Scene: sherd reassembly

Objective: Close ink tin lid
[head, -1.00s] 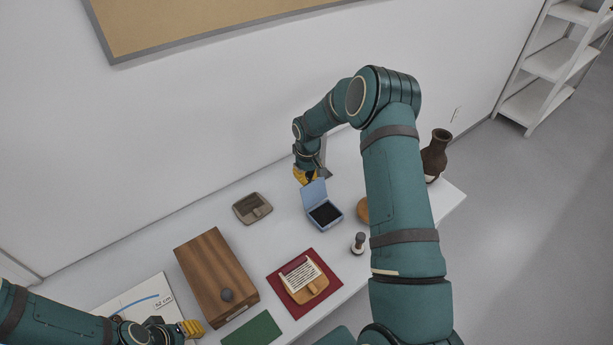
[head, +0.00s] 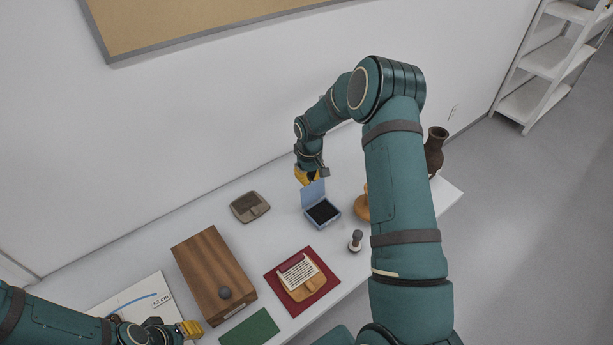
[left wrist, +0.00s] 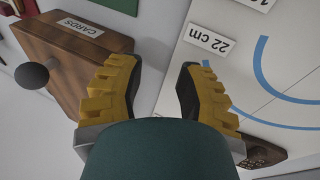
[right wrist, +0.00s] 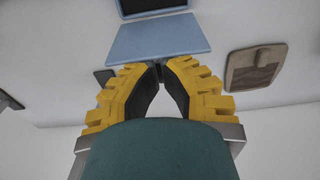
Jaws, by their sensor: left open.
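The ink tin (head: 322,213) is a small blue box with a dark pad inside, on the white table. Its blue lid (head: 313,192) stands up at the tin's back edge, open. My right gripper (head: 311,181) is just behind the lid, near its upper edge. In the right wrist view, the right fingertips (right wrist: 159,68) are together at the near edge of the lid (right wrist: 160,38); I cannot tell whether they touch it. The dark pad of the tin (right wrist: 152,6) shows beyond the lid. My left gripper (left wrist: 162,72) is open and empty, near the wooden card box (left wrist: 70,50).
A grey-brown case (head: 250,207) lies left of the tin. A round wooden item (head: 362,208) and a small stamp (head: 355,241) are to its right. A red mat (head: 327,288) with a tablet is in front. A dark vase (head: 435,150) stands at the right, partly behind my right arm.

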